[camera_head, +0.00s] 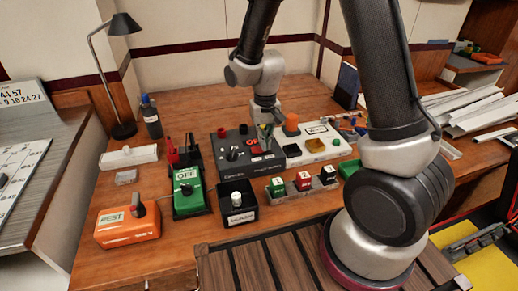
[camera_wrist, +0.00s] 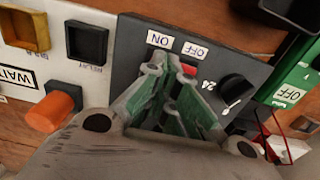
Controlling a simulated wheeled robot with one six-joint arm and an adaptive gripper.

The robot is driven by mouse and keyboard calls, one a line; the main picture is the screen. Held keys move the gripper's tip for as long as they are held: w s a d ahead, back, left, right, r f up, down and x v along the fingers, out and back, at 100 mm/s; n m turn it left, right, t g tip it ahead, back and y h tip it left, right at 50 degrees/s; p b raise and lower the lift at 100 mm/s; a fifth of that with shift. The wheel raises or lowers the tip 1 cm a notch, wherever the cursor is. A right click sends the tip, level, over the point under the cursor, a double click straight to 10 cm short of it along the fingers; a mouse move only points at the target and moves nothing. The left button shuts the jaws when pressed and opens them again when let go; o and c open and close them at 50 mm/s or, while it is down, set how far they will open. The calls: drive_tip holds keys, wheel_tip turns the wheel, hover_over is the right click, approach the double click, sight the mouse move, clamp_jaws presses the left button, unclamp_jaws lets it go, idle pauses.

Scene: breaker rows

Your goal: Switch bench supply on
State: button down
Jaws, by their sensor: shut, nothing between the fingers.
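A dark grey control box (camera_head: 235,165) stands mid-bench, with its front lettering too small to read surely. In the wrist view its top (camera_wrist: 130,55) carries an ON label (camera_wrist: 160,39), an OFF label (camera_wrist: 194,50) and a black knob (camera_wrist: 238,88) beside a "24" mark. My gripper (camera_head: 266,148) points down at this box; its green-padded fingers are shut and empty. In the wrist view the fingertips (camera_wrist: 173,62) lie just below the ON and OFF labels. A red part (camera_wrist: 189,69) shows beside them, mostly hidden. I cannot tell whether the fingers touch it or which way it is set.
A white panel (camera_head: 318,146) with an orange knob (camera_wrist: 53,108) adjoins the box. A green OFF box (camera_head: 188,190), an orange box (camera_head: 127,229), a black box with a pale knob (camera_head: 238,217) and small switches (camera_head: 303,182) stand nearby. A lamp (camera_head: 122,75) stands behind.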

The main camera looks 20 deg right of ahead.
drive_tip(key=shift+f, duration=0.25)
drive_tip(key=shift+r, duration=3.5)
drive_tip(key=s+d+r+t, duration=0.2)
drive_tip(key=s+d+r, duration=0.5)
drive_tip(key=s+r, duration=0.2)
drive_tip(key=s+d+r+t, duration=0.2)
drive_tip(key=s+d+r, duration=0.5)
drive_tip(key=s, duration=0.5)
drive_tip(key=shift+d+r, duration=0.4)
drive_tip(key=shift+r, duration=1)
